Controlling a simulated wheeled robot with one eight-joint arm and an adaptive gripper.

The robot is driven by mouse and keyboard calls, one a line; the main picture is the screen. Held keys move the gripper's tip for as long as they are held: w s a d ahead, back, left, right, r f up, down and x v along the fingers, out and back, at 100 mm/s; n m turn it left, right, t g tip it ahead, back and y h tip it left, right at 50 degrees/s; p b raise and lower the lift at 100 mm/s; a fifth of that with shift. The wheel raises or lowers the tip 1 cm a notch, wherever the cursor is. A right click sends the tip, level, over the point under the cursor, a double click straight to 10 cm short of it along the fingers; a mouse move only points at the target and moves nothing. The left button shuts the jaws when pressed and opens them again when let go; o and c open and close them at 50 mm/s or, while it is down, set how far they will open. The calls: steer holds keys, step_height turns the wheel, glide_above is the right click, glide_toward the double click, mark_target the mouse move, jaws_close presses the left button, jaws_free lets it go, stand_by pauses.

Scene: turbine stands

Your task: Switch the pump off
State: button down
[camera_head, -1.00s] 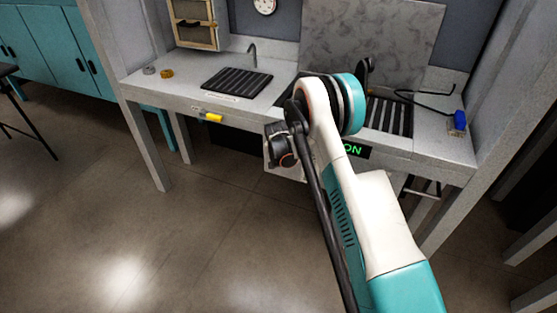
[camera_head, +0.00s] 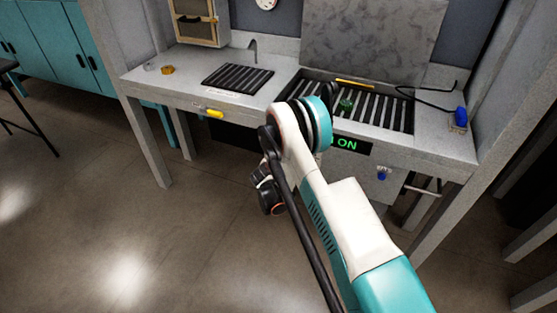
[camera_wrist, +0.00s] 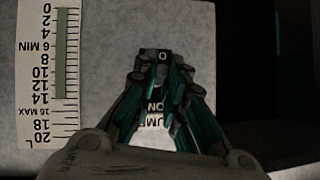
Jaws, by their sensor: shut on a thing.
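My gripper (camera_wrist: 160,88) is shut at the pump switch (camera_wrist: 161,57) in the wrist view. A dark plate with a "0" shows just beyond the fingertips, and the "ON" and "PUMP" lettering shows between the fingers. The fingers hide the switch lever itself, so its position cannot be told. In the head view a black display (camera_head: 347,144) under the counter edge reads "ON" in green. My arm hides the switch and the gripper's fingertips there.
A level scale (camera_wrist: 48,75) in litres is left of the fingers, with a green bar down to about 14. A blue knob (camera_head: 382,173) sits on the front panel. A yellow handle (camera_head: 215,114) is at the counter's left front. Open floor lies to the left.

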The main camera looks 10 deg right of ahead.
steer(key=shift+f+t+h, duration=0.6)
steer(key=shift+t+h, duration=0.1)
steer(key=shift+t, duration=0.5)
steer(key=c, duration=1.7)
jaws_free()
steer(key=shift+o, duration=0.2)
steer(key=shift+r, duration=0.1)
